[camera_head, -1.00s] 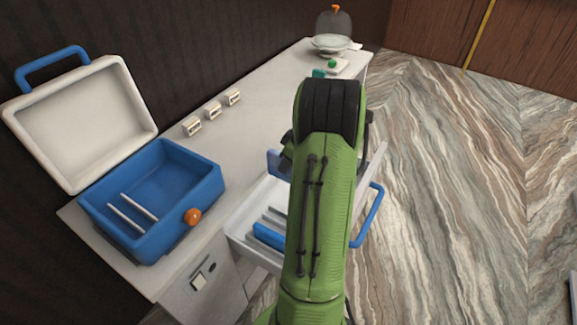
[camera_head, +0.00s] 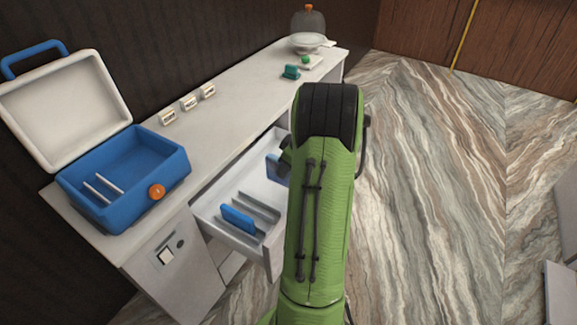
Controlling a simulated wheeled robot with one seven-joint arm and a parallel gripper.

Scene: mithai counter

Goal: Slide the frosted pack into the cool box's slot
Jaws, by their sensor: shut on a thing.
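The cool box (camera_head: 170,178) is blue and stands open on the counter's left end. Its white lid is tipped back, and two thin pale dividers stand inside on the left. My gripper (camera_head: 286,158) is mostly hidden behind my green arm, above the open drawer. It is shut on a dull blue pack (camera_head: 275,170), of which only the left part shows; this appears to be the frosted pack. A brighter blue pack (camera_head: 238,219) stands between ribs in the drawer (camera_head: 212,196).
Several small labelled blocks (camera_head: 189,102) stand along the wall. A green item (camera_head: 291,72) and a bowl (camera_head: 308,41) are farther back. The middle counter is clear; the floor at right is open.

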